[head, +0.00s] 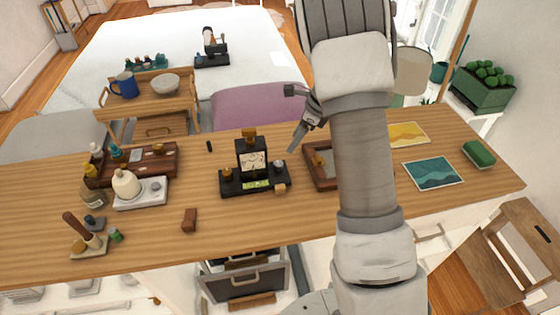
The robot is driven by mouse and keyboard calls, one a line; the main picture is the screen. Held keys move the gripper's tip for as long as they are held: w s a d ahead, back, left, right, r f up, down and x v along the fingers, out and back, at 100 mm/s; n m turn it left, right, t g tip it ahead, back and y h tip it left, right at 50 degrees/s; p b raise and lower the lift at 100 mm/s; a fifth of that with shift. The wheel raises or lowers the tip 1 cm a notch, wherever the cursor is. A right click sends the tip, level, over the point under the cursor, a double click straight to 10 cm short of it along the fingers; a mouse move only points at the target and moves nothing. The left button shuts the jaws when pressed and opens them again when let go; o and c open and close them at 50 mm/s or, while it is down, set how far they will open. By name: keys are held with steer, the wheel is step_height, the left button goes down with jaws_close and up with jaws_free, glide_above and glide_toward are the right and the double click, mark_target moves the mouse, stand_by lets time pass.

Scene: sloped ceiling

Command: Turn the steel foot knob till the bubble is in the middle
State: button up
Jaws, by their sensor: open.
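A black instrument (254,179) with a pale dial face stands upright on the wooden worktop, near its middle. A green level vial (257,184) sits low on its front; the bubble is too small to place. A small grey steel-looking knob (280,164) is at the right of its base. A brass-coloured knob (227,173) is at the left and a tan one (280,188) at the front right. My gripper (292,121) is open and empty, above and behind the right side of the instrument, apart from it.
My arm covers part of a wooden framed tray (315,177) right of the instrument. A brown block (189,219) lies front left. A white scale with a cream bottle (126,184) and a wooden rack stand farther left. Flat prints (432,173) lie right. Worktop in front of the instrument is clear.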

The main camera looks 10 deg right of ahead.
mark_target(279, 163)
steer(key=x, duration=1.2)
jaws_close()
